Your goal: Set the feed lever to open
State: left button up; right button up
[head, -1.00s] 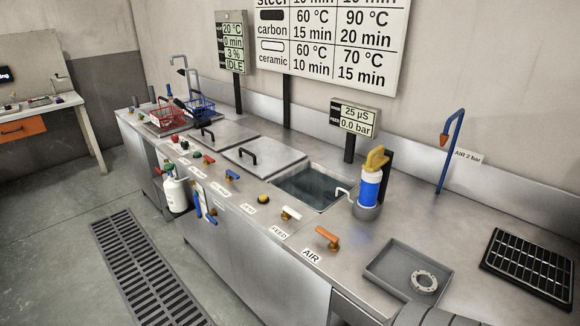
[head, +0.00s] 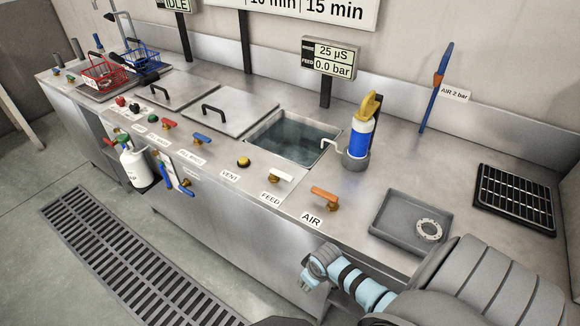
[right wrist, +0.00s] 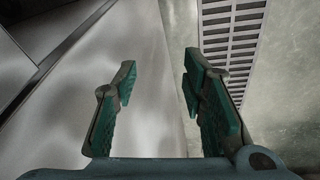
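The feed lever (head: 281,176) has a white handle on a brass base on the counter's front edge, behind the FEED label (head: 270,199). Its handle points up-left from the base in the head view. My right gripper (head: 307,284) is in front of the counter, lower than the levers and apart from the feed lever. In the right wrist view its two green-padded fingers (right wrist: 160,82) are spread with nothing between them. The feed display (head: 329,58) reads 25 µS and 0.0 bar. My left gripper is not in view.
The orange AIR lever (head: 325,196) stands right of the feed lever, and the yellow VENT button (head: 243,162) left of it. Behind are an open water basin (head: 262,128) and a blue-and-white bottle (head: 359,135). A grey tray (head: 382,222) lies at right.

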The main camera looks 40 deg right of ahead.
jog(key=w+r+n, duration=0.2)
jog(key=w+r, duration=0.1)
jog(key=r, duration=0.7)
jog(key=w+r+n, duration=0.1)
jog(key=w+r, duration=0.3)
jog(key=r, duration=0.6)
jog(key=t+y, duration=0.2)
send_near(287, 176)
jog(key=shift+g, duration=0.3)
jog(key=b+x, duration=0.1)
jog(key=x, duration=0.4)
jog(key=b+x, duration=0.1)
jog(key=x, duration=0.2)
jog(key=shift+w+b, duration=0.3)
jog(key=shift+r, duration=0.1)
jog(key=shift+c, duration=0.4)
grip_shut()
